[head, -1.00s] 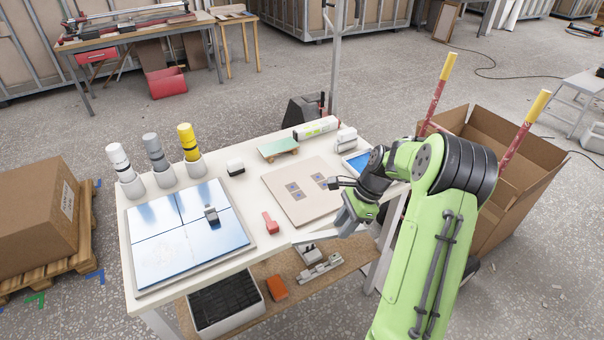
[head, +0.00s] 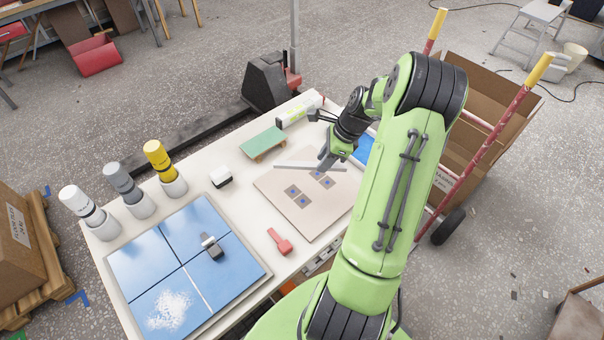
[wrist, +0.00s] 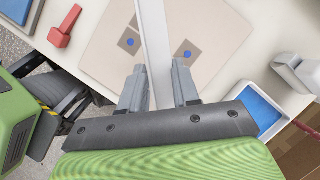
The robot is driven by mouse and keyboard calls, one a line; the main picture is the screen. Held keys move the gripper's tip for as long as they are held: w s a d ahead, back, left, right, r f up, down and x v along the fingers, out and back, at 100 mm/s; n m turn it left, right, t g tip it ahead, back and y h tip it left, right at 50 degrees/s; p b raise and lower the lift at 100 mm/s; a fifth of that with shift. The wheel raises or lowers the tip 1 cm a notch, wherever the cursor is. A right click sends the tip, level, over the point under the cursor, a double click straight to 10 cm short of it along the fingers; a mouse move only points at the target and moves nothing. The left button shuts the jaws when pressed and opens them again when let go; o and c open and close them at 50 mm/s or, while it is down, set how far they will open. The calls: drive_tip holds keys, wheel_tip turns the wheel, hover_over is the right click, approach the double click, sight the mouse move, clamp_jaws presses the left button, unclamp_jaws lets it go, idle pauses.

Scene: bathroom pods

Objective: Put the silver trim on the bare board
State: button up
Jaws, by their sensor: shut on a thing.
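My gripper (head: 327,161) is shut on the silver trim (head: 296,165), a long thin light-grey strip. In the wrist view the trim (wrist: 153,40) runs up between the two grey fingers (wrist: 160,90). The bare board (head: 330,213) is a beige square on the table, with several small grey patches bearing blue dots. The trim is over the board's far side in the head view. I cannot tell whether it touches the board. The wrist view shows the board (wrist: 215,35) behind the trim, with a patch on each side of it.
A blue tiled board (head: 150,250) with a small dark-handled tool (head: 212,246) lies at left. A red tool (head: 279,241) lies between the boards. A green-topped block (head: 262,143), white tube (head: 300,108), blue tray (head: 364,148) and several bottles (head: 160,162) surround them.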

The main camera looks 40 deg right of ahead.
sight(342, 168)
drive_tip(key=f, duration=0.6)
drive_tip(key=f+b, duration=0.1)
drive_tip(key=f, duration=0.2)
drive_tip(key=shift+s+f, duration=0.1)
drive_tip(key=shift+s, duration=0.15)
drive_tip(key=o, duration=1)
drive_tip(key=shift+f, duration=0.1)
drive_tip(key=p+v, duration=0.1)
drive_tip(key=v, duration=1.1)
drive_tip(key=shift+p, duration=0.3)
drive_tip(key=a+r+n+h, duration=0.3)
drive_tip(key=a+r+n, duration=1)
drive_tip(key=a, duration=0.4)
drive_tip(key=s+a+r+n+t, duration=0.1)
drive_tip(key=s+a+r+n, duration=0.1)
drive_tip(key=s+a+n, duration=0.2)
drive_tip(key=s+a+r+n, duration=0.1)
drive_tip(key=s+a+n, duration=0.3)
drive_tip(key=n, duration=0.1)
drive_tip(key=s+a+r+n+t, duration=0.1)
drive_tip(key=s+a+r+n, duration=0.1)
drive_tip(key=s+a+n, duration=0.2)
drive_tip(key=shift+s+a+r+n+t, duration=0.2)
drive_tip(key=shift+s+r+n+t, duration=0.1)
drive_tip(key=shift+s+r, duration=0.1)
